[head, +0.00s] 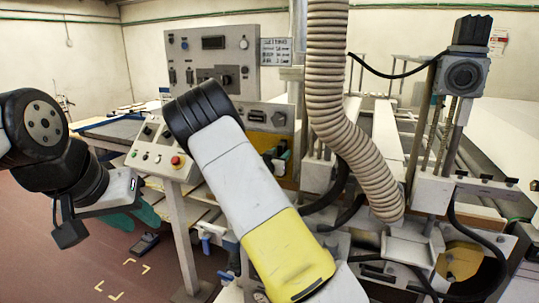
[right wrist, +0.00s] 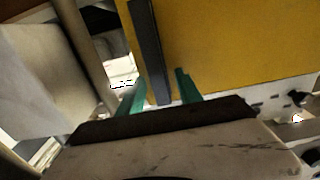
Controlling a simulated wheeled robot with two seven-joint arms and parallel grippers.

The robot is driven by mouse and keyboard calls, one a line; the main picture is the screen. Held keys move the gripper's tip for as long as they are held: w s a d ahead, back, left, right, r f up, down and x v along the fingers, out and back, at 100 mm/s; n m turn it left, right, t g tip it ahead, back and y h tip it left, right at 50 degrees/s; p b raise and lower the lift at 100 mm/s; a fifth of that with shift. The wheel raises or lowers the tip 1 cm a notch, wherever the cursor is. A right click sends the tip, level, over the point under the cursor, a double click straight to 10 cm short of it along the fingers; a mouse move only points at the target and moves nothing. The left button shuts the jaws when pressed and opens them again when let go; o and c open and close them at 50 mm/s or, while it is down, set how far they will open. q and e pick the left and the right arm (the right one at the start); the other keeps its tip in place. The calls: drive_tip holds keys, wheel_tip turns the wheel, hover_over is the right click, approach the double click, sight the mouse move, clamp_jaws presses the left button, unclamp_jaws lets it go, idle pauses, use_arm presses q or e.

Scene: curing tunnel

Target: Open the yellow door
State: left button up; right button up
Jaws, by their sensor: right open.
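The yellow door (right wrist: 235,45) fills the upper right of the right wrist view. A dark bar-shaped handle (right wrist: 148,45) runs down its face near its left edge. My right gripper (right wrist: 160,92) is open, with green fingers on either side of the handle's lower end; I cannot tell whether they touch it. In the head view a mustard part of the door (head: 262,140) shows behind my right arm, and green finger parts of this gripper show beside it. My left gripper (head: 132,215) hangs at the left, away from the door; its finger gap is unclear.
A grey control cabinet (head: 213,55) stands above the door. A sloped button panel (head: 160,150) with a red emergency stop (head: 178,161) is to its left. A ribbed hose (head: 345,120) hangs to the right of my right arm. Red floor at lower left is mostly clear.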

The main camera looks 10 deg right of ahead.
drive_tip(key=shift+w+d, duration=0.15)
drive_tip(key=shift+w, duration=0.05)
drive_tip(key=shift+c, duration=0.2)
clamp_jaws()
idle(1.2)
